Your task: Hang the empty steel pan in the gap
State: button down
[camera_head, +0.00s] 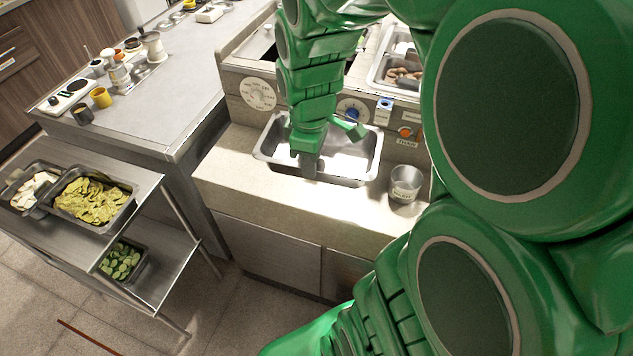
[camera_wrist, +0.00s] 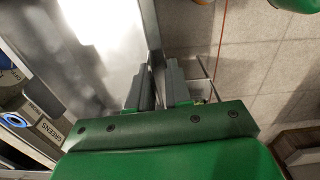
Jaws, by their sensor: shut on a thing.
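The empty steel pan (camera_head: 365,163) is on or just above the light counter ledge (camera_head: 230,170), in front of the well unit. Whether it touches the ledge is unclear. My gripper (camera_head: 308,170) is shut on the pan's near wall, left of its middle. In the wrist view the pan's bright inside (camera_wrist: 105,35) fills the upper left, and its wall runs between the fingers of my gripper (camera_wrist: 160,85). A dark opening in the unit's top (camera_head: 351,60) shows beside my arm, which hides most of that area.
A pan of brownish food (camera_head: 404,74) sits in the unit at right. A small labelled metal tub (camera_head: 405,184) stands on the ledge just right of the pan. The unit's front has a blue knob (camera_head: 352,110) and a round dial (camera_head: 258,93). A steel cart (camera_head: 150,185) with food pans stands left.

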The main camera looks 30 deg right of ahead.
jog(key=w+d+r+n, duration=0.1)
jog(key=w+d+r, duration=0.2)
jog(key=w+r, duration=0.4)
jog(key=w+d+r+n, duration=0.1)
jog(key=w+d+r, duration=0.25)
jog(key=w, duration=0.55)
jog(key=w+d+r+m, duration=0.1)
jog(key=w+d, duration=0.2)
jog(key=w, duration=0.5)
jog(key=w+d+r+m, duration=0.1)
jog(key=w+d, duration=0.2)
jog(key=w, duration=0.6)
jog(key=shift+d+r+m, duration=0.25)
jog(key=shift+d+m, duration=0.05)
jog(key=shift+m, duration=0.1)
jog(key=shift+f, duration=5.3)
